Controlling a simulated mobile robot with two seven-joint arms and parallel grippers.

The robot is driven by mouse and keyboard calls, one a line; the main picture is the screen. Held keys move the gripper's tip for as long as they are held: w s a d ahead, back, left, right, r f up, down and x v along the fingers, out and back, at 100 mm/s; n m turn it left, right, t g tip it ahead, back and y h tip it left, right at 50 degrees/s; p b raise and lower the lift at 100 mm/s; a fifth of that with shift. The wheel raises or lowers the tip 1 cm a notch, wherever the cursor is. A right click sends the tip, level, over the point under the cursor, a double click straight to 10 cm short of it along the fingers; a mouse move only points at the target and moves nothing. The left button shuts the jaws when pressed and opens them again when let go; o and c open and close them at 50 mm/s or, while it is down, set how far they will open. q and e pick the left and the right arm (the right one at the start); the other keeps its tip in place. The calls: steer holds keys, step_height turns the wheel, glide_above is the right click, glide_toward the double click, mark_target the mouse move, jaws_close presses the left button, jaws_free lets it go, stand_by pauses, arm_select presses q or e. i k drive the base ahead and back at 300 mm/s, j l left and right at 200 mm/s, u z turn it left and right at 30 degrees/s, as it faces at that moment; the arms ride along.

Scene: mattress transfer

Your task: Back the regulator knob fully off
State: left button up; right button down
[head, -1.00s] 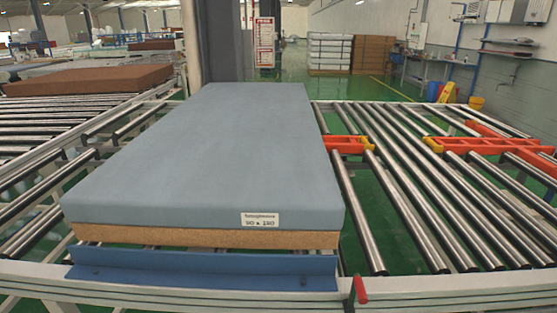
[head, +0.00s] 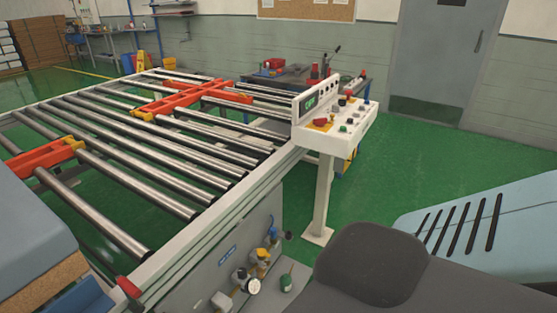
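A row of small pneumatic fittings is mounted on the grey side panel (head: 205,284) under the near conveyor edge, at the lower middle of the head view. It includes a round white-faced gauge (head: 253,287), a yellow fitting (head: 262,255) and a blue-topped fitting (head: 273,234). A dark fitting (head: 239,274) sits just above and left of the gauge. The fittings are too small to tell which one carries the regulator knob or how far it is turned. Neither of my grippers shows.
A white control console (head: 338,118) on a post (head: 322,195) stands at the conveyor's corner. Roller conveyor (head: 150,150) with orange transfer frames (head: 180,100) fills the left. A mattress corner (head: 28,235) shows at far left. A green bottle-like item (head: 287,282) is beside the gauge.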

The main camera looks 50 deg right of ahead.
mark_target(242, 273)
steer(key=z, duration=0.75)
steer(key=k+j, duration=0.15)
steer(key=k, duration=0.2)
steer(key=k+j, duration=0.15)
steer(key=k, duration=0.25)
